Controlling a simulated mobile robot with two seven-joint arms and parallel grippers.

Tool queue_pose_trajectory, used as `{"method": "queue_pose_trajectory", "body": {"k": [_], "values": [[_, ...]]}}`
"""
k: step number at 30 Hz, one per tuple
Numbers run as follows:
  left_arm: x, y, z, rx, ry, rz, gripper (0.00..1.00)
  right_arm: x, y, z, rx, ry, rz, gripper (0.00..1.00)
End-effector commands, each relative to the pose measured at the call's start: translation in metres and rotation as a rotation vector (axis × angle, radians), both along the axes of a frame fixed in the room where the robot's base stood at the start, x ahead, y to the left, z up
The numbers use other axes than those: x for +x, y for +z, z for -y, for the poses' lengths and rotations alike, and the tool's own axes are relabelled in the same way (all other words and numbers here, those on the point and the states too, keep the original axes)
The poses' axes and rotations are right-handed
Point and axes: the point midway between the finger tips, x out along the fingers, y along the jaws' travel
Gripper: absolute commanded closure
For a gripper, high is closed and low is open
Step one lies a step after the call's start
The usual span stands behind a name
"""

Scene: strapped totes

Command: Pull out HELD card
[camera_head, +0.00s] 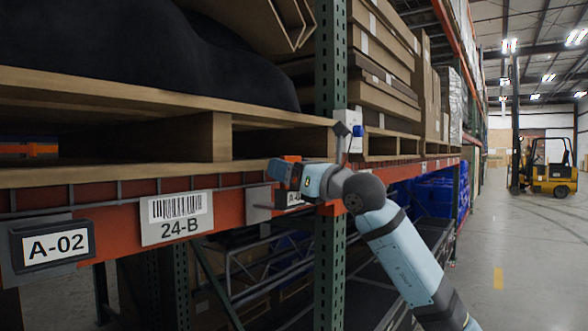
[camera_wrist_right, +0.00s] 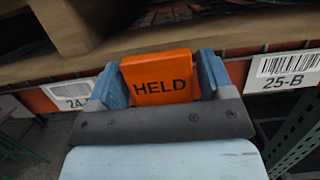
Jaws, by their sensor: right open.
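The HELD card (camera_wrist_right: 160,78) is orange with black letters and stands upright at the shelf beam in the right wrist view. My right gripper (camera_wrist_right: 160,80) is open, with one blue finger on each side of the card. Any gap between fingers and card is too small to judge. In the head view my right gripper (camera_head: 284,172) is at the beam, and only a bit of orange card (camera_head: 292,158) shows past it. The card's lower edge is hidden behind the gripper body. My left gripper is not in view.
A wooden pallet (camera_head: 110,92) sits above. A green upright (camera_head: 330,270) stands close by the arm. The aisle floor (camera_head: 530,270) is clear; a forklift (camera_head: 552,177) is far off.

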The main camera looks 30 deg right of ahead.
Motion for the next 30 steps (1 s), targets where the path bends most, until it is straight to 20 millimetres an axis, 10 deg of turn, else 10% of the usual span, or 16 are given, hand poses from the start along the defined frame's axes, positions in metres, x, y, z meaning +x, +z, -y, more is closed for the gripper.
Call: {"method": "queue_pose_trajectory", "body": {"k": [3,9,30], "values": [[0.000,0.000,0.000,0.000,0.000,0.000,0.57,0.000,0.000,0.000,0.000,0.000,0.000,0.30],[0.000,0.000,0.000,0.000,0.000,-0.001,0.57,0.000,0.000,0.000,0.000,0.000,0.000,0.69],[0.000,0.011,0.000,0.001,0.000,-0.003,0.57,0.000,0.023,0.000,0.001,0.001,0.000,0.70]]}}
